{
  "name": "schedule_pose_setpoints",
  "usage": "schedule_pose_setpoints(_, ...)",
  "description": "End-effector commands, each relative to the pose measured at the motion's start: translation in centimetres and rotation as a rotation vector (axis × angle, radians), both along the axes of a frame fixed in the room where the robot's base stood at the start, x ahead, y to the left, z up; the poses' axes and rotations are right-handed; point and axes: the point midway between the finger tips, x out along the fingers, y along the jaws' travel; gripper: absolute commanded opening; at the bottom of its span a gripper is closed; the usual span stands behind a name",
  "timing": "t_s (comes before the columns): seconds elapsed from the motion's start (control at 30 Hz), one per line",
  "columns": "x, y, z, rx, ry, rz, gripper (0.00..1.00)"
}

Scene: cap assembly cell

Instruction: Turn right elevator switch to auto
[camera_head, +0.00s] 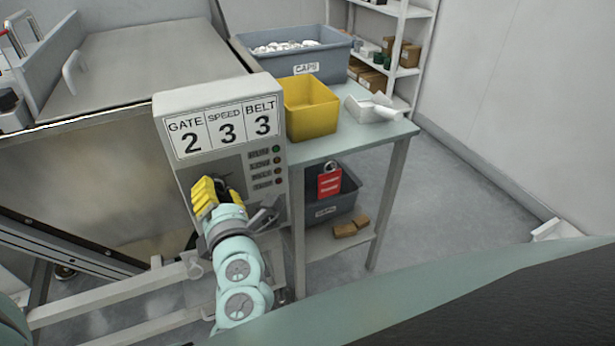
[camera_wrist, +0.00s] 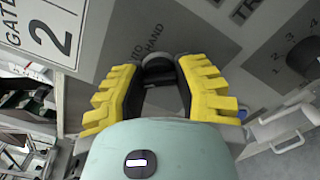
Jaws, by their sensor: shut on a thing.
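The control panel (camera_head: 225,110) is a grey box with displays reading GATE 2, SPEED 3 and BELT 3. My gripper (camera_head: 212,190), with yellow fingers, is at the lower part of its front. In the wrist view, my gripper (camera_wrist: 158,88) is closed around a dark switch knob (camera_wrist: 158,70), one finger on each side.
A table holds a yellow bin (camera_head: 308,115), a grey caps crate (camera_head: 330,68) and a white scoop (camera_head: 375,108).

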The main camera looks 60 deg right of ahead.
Motion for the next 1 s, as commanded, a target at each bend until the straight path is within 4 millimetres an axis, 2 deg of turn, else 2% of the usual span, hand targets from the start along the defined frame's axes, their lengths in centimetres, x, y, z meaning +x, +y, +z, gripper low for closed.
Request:
schedule_pose_setpoints(0.6, 0.14, 0.21, 0.00, 0.419, -0.250, 0.006, 0.00)
schedule_pose_setpoints(1.0, 0.07, 0.15, -0.09, 0.553, -0.333, 0.003, 0.00)
